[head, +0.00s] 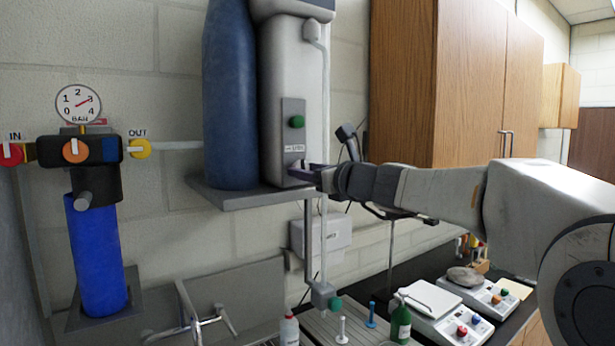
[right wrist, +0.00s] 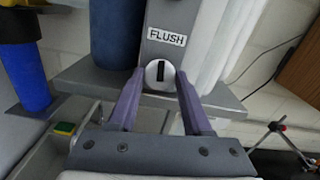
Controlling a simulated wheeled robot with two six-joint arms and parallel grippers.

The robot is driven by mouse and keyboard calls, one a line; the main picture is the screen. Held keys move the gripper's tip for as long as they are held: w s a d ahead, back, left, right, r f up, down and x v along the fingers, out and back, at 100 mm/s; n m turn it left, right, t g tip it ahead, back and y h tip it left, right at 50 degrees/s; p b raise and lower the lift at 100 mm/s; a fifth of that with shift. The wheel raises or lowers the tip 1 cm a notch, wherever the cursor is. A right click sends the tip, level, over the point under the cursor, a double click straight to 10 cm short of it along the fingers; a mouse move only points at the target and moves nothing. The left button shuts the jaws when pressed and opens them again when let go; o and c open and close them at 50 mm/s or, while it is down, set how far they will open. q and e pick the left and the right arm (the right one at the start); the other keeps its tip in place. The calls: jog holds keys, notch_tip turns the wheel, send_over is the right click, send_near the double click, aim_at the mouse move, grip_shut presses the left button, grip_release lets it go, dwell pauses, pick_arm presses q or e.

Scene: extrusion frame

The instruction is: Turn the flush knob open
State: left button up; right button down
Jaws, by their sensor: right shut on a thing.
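The flush knob (right wrist: 159,73) is a pale round dial with a black bar, which stands upright in the right wrist view. It sits below the FLUSH label (right wrist: 167,38) on the front of the tall grey-white unit (head: 288,80). My right gripper (right wrist: 160,80) is shut on the flush knob, with one purple finger on each side of it. In the head view the right gripper (head: 307,170) reaches the unit's lower front from the right and partly hides the knob. My left gripper is not in view.
A green button (head: 296,122) is above the knob. A blue tank (head: 229,95) stands beside the unit on a grey shelf (head: 245,198). A blue filter with gauge (head: 78,104) hangs at left. Bottles and instruments crowd the bench below. A wooden cabinet (head: 470,80) is at right.

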jog(key=shift+f+n+b, duration=0.15)
jog(key=shift+n+b, duration=5.45)
jog(key=shift+n, duration=2.6)
jog(key=shift+c, duration=1.8)
grip_release()
